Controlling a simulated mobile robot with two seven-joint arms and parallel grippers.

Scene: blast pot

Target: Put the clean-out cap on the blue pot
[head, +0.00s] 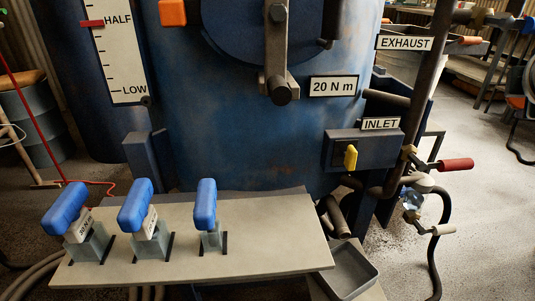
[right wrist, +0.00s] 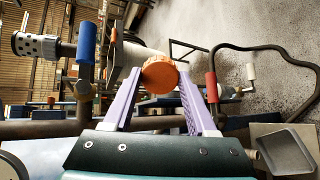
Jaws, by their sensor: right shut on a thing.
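The blue pot (head: 240,130) fills the middle of the head view, with a round blue cover and a dark crank on its upper front. In the right wrist view my right gripper (right wrist: 160,76) has its two purple fingers shut on a round orange cap (right wrist: 160,70), which I take to be the clean-out cap. The cap is held at the fingertips, and clutter shows behind it. I cannot tell how far it is from the pot. Neither gripper shows in the head view. Dark pipe stubs (head: 338,215) show low at the pot's right, partly hidden by the shelf.
A pale shelf (head: 285,245) before the pot bears three blue-handled tools (head: 135,205) in holders. A grey tray (head: 350,270) sits right of it. A yellow knob (head: 351,157), red-handled valve (head: 455,165) and hose (head: 443,225) stand at right. Floor beyond is open.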

